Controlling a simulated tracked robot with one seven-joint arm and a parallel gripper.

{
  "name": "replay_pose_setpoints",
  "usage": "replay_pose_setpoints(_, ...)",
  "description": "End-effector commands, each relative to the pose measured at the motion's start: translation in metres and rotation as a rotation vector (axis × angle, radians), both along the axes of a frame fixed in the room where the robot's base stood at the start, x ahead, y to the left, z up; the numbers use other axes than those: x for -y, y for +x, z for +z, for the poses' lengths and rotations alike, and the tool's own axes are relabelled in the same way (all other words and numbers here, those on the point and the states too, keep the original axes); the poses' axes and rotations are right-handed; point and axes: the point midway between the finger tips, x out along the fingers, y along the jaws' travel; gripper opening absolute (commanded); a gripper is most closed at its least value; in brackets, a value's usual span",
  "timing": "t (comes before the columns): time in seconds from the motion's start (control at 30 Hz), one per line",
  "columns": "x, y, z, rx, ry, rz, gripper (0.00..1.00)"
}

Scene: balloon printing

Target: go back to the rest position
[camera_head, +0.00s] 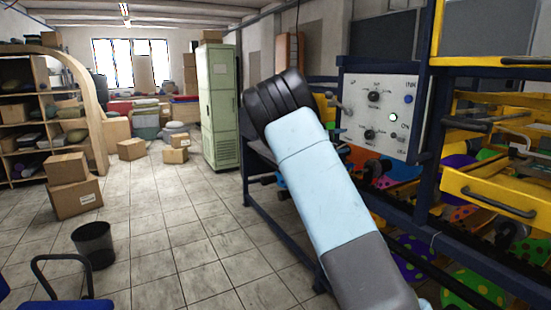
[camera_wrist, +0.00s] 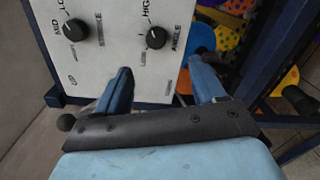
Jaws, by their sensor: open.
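My gripper (camera_wrist: 160,68) shows in the wrist view with its two blue fingers apart and nothing between them. It is in front of a white control panel (camera_wrist: 115,55) with black knobs. One knob (camera_wrist: 75,29) is at the left, and another knob (camera_wrist: 156,38) marked ANGLE is just beyond the fingers. I cannot tell how far the fingertips are from the panel. In the head view my pale blue arm reaches up across the middle, and the control panel (camera_head: 350,90) stands to its right. My gripper cannot be made out clearly there.
The blue machine frame (camera_head: 424,130) with yellow drawers (camera_head: 500,196) and spotted balloon-patterned pieces fills the right. A green cabinet (camera_head: 219,105) stands behind. A black bin (camera_head: 94,244), a blue chair (camera_head: 65,303) and cardboard boxes (camera_head: 76,197) are at left. Tiled floor (camera_head: 165,225) is open between.

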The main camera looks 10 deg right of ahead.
Motion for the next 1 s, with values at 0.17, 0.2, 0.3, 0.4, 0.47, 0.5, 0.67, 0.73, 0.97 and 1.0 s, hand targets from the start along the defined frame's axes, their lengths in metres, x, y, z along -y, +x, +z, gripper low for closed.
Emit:
replay_pose_setpoints(0.17, 0.021, -0.033, 0.003, 0.02, 0.126, -0.054, 0.69)
replay_pose_setpoints(0.2, 0.026, -0.044, 0.003, 0.028, 0.168, -0.07, 0.69)
replay_pose_setpoints(0.3, 0.035, -0.072, 0.003, 0.043, 0.276, -0.108, 0.69)
replay_pose_setpoints(0.4, 0.041, -0.099, 0.002, 0.059, 0.381, -0.142, 0.69)
replay_pose_setpoints(0.47, 0.042, -0.115, 0.002, 0.069, 0.444, -0.159, 0.69)
replay_pose_setpoints(0.5, 0.042, -0.126, 0.002, 0.075, 0.483, -0.169, 0.69)
replay_pose_setpoints(0.67, 0.04, -0.169, 0.003, 0.102, 0.643, -0.205, 0.69)
replay_pose_setpoints(0.73, 0.036, -0.188, 0.004, 0.112, 0.71, -0.216, 0.69)
replay_pose_setpoints(0.97, 0.017, -0.248, 0.009, 0.15, 0.92, -0.238, 0.69)
replay_pose_setpoints(1.0, 0.012, -0.258, 0.01, 0.157, 0.954, -0.24, 0.69)
